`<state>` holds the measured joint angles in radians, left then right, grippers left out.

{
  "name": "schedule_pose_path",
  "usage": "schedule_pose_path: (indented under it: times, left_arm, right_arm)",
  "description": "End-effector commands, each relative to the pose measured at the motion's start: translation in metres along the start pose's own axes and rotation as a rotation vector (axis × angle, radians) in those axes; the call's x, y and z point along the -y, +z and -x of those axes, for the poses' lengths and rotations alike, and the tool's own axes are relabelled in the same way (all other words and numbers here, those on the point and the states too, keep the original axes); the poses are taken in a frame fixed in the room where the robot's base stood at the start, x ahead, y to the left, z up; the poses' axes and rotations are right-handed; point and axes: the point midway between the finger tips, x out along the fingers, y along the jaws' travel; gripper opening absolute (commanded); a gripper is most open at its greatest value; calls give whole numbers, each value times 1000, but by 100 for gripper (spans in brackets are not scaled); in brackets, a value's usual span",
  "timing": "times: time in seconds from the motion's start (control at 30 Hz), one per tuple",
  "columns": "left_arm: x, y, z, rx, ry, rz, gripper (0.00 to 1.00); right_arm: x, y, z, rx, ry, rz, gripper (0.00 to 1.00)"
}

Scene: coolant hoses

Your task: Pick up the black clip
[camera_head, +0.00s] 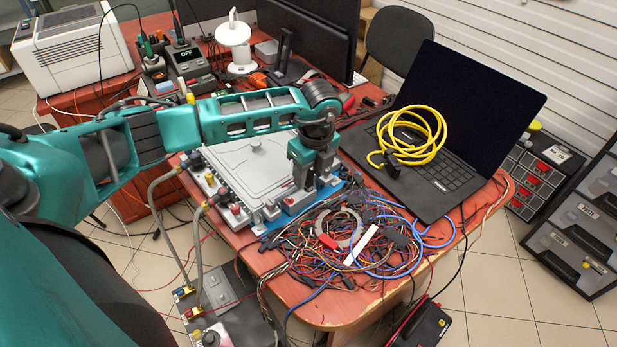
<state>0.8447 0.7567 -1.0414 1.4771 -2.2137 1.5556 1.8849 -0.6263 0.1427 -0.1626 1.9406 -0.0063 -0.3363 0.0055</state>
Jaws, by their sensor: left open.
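My left arm reaches in from the left across the red-brown table. My left gripper (316,182) points down over the right edge of the grey metal unit, by its blue base. It is open, with nothing seen between its fingers. I cannot single out the black clip with certainty. A small black piece (392,164) lies on the laptop's front left by the yellow cable coil, right of my gripper; it may be a cable plug. Dark bits also lie in the wire tangle (345,240) below my gripper. My right gripper does not show.
The open laptop (455,130) holds the yellow cable coil (412,137). The grey metal unit (250,170) with hoses (197,250) fills the table's left. Monitors (315,40) stand behind. A drawer rack (582,235) stands right. The table's front edge (350,310) is bare.

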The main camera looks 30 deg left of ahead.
Motion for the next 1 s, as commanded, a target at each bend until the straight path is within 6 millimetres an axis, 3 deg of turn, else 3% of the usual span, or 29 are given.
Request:
schedule_pose_path:
  times: [0.1,0.37,0.87,1.0]
  left_arm:
    - [-1,0,-13,1,2,0,47]
    - [0,0,-15,1,0,-1,47]
    - [0,1,-15,1,0,0,0]
    - [0,1,-15,1,0,0,0]
  right_arm:
    - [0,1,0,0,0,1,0]
    - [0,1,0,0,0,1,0]
    - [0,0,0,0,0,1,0]
    - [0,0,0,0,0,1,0]
